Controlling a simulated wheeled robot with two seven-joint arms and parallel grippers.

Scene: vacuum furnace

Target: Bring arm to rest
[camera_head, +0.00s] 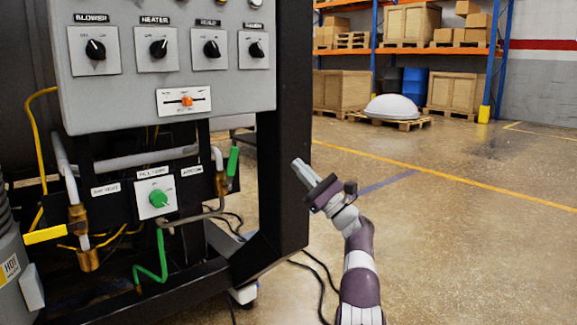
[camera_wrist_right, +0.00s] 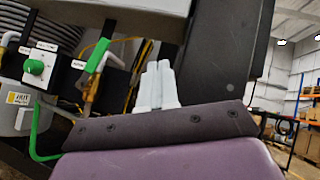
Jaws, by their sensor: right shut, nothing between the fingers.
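My right gripper (camera_head: 301,169) is in the head view, right of the furnace's black frame post. It is shut and empty, with its fingers pointing up and to the left. In the right wrist view the closed fingertips (camera_wrist_right: 158,72) point toward the lower part of the furnace. The furnace control panel (camera_head: 170,70) is at the upper left of the head view, with several black knobs and an orange slider. Below it is a green knob (camera_head: 157,198) on a white plate. My left gripper is in neither view.
A green-handled valve (camera_head: 233,162) and a yellow-handled valve (camera_head: 45,235) sit on the pipes below the panel. The black frame post (camera_head: 287,130) stands close left of the gripper. Black cables (camera_head: 318,275) lie on the floor. Open floor (camera_head: 470,240) extends right; shelving stands behind.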

